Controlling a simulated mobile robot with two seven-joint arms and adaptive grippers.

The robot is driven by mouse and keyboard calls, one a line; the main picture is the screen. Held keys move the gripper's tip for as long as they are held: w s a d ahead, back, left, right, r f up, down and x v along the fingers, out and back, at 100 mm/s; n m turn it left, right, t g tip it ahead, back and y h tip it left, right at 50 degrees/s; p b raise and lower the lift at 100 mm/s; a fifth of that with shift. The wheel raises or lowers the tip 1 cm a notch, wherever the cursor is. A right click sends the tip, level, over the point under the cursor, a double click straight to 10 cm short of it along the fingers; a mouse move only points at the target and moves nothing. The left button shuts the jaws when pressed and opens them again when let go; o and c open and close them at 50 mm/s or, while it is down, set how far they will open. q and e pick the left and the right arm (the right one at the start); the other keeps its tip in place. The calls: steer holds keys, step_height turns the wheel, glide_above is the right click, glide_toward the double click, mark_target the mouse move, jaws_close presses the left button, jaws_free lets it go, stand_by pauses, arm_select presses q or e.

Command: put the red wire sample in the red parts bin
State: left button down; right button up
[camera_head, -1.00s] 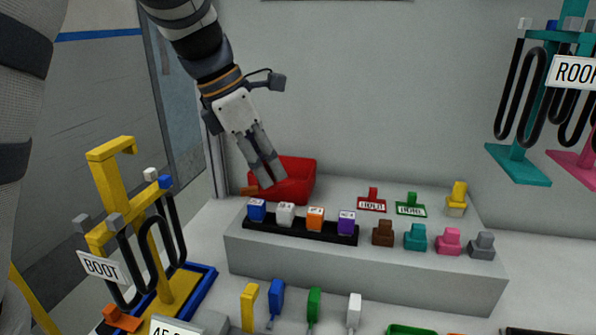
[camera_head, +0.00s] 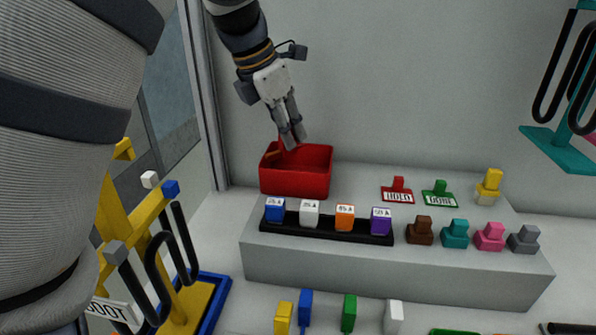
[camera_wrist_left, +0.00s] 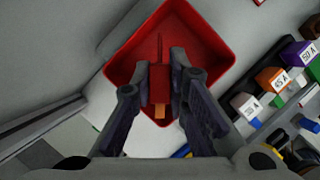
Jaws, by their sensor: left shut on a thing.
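The red parts bin (camera_head: 297,182) is an open red box at the back left of the grey raised shelf; it also shows in the left wrist view (camera_wrist_left: 213,47). My left gripper (camera_head: 292,138) points down over the bin, with its fingertips near the rim. In the left wrist view the gripper (camera_wrist_left: 161,76) is shut on the red wire sample (camera_wrist_left: 160,88), a red block with a thin red strand at one end and an orange piece at the other. The sample is over the bin's opening; whether it touches the bin floor is unclear. My right gripper is not in view.
A black rail (camera_head: 325,229) with labelled blue, white, orange and purple blocks stands in front of the bin. HOLD (camera_head: 398,191) and DONE (camera_head: 439,194) stamps sit to its right. A yellow rack (camera_head: 168,225) stands at left. The wall is close behind.

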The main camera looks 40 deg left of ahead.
arm_select(q)
steer(key=shift+f, duration=1)
steer(key=c, duration=1.5)
jaws_free()
steer(key=v, duration=1.2)
steer(key=shift+a, duration=0.1)
